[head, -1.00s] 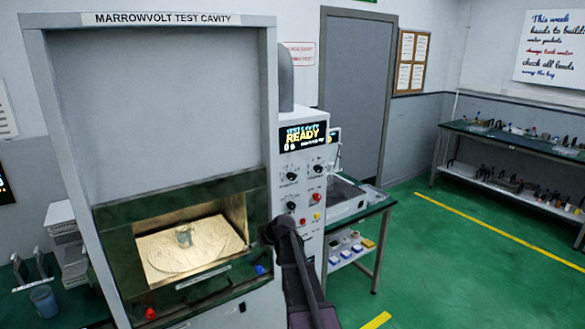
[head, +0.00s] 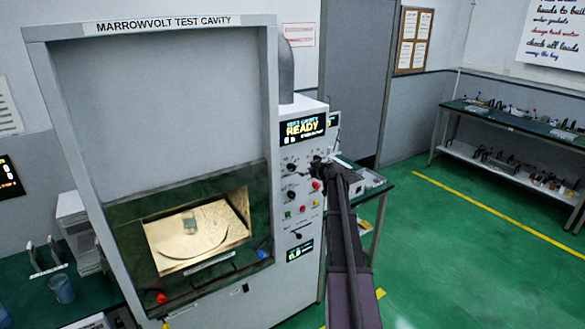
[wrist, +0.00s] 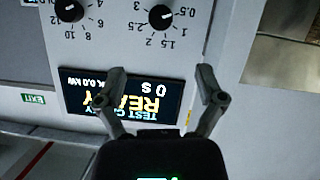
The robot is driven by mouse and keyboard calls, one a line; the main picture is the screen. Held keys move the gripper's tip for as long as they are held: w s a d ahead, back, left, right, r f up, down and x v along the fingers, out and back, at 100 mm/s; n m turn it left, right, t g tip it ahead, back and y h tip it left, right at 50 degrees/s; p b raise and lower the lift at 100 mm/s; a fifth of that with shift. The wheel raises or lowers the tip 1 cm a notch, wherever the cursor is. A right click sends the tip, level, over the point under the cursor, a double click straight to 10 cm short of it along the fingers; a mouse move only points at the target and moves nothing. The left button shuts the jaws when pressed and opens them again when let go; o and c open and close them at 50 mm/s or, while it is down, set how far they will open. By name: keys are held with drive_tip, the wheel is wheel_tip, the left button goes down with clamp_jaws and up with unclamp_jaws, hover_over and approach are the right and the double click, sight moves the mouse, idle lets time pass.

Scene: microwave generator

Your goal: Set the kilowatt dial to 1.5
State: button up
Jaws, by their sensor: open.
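The kilowatt dial (wrist: 161,16) is a black round knob with marks including 0.5, 1, 1.5, 2 and 3, upside down at the top of the wrist view. I cannot tell surely which mark it points at. In the head view it appears to be the upper left knob (head: 291,168) on the control panel. My gripper (wrist: 162,74) is open and empty, its fingers spread before the display (wrist: 125,97), apart from the dial. In the head view, my gripper (head: 322,166) is at the panel's right side and hides part of it.
A second dial (wrist: 70,10), marked 4 to 12, sits beside the kilowatt dial. The display reads READY, 0 S and 0.0 kW. The open cavity (head: 195,235) holds a small container (head: 190,223). Green floor (head: 430,240) is clear on the right.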

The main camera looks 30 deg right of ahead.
sight(293, 168)
drive_tip(key=shift+w+f, duration=0.1)
drive_tip(key=b+x, duration=0.5)
drive_tip(key=x, duration=0.8)
drive_tip(key=shift+w+f, duration=0.1)
drive_tip(key=shift+w, duration=0.15)
drive_tip(key=shift+c, duration=0.2)
drive_tip(key=c, duration=1.1)
